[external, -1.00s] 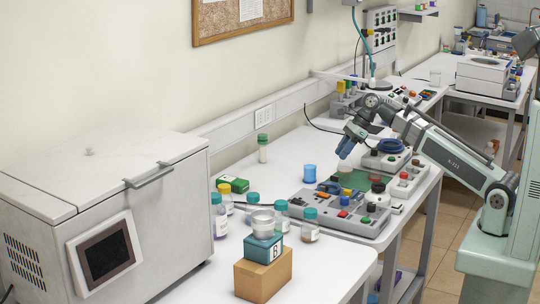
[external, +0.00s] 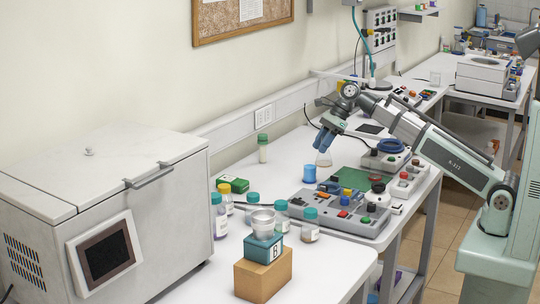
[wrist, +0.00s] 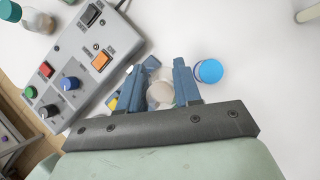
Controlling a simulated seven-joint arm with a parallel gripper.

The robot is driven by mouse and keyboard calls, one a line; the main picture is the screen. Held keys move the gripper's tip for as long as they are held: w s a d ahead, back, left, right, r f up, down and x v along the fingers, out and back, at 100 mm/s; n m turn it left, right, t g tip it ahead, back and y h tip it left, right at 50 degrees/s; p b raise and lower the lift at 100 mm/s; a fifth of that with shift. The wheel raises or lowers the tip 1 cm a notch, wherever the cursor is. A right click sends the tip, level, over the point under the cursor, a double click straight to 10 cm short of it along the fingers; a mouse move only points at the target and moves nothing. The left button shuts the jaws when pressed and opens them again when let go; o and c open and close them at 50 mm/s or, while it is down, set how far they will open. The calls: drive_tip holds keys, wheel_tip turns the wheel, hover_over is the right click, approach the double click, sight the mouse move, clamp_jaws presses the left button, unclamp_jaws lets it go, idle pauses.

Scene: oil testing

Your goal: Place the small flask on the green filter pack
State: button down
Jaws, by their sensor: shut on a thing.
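My gripper (external: 324,146) is shut on the small flask (external: 323,160), a clear conical one with pale brownish contents. The flask hangs below the blue fingers, roughly upright, over the far part of the bench. In the wrist view the round flask (wrist: 160,95) shows between the two fingers. The green filter pack (external: 233,185), a small green box with a yellow part, lies well to the left beside the white machine. Nothing stands on it.
A blue cup (external: 309,173) stands just below and left of the flask. A grey control box (external: 340,211) with knobs is in front. Several capped bottles (external: 219,217) and a capped vial (external: 262,148) stand around the pack. A green mat (external: 348,179) lies right of the cup.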

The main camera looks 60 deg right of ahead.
drive_tip(key=w+a+r+n, duration=0.1)
drive_tip(key=w+a, duration=0.4)
drive_tip(key=w, duration=0.4)
drive_tip(key=w+a+r+n+g, duration=0.1)
drive_tip(key=w+a+r, duration=0.1)
drive_tip(key=w+a, duration=0.55)
drive_tip(key=w+a+r, duration=0.1)
drive_tip(key=w+a, duration=0.3)
drive_tip(key=w, duration=0.7)
drive_tip(key=shift+n+y, duration=0.3)
drive_tip(key=shift+d+f, duration=0.15)
drive_tip(key=shift+f, duration=2.25)
drive_tip(key=shift+d+f, duration=0.1)
drive_tip(key=shift+f, duration=2.25)
drive_tip(key=shift+s+f, duration=0.1)
drive_tip(key=c, duration=0.8)
unclamp_jaws()
drive_tip(key=v, duration=1.2)
drive_tip(key=shift+o, duration=0.2)
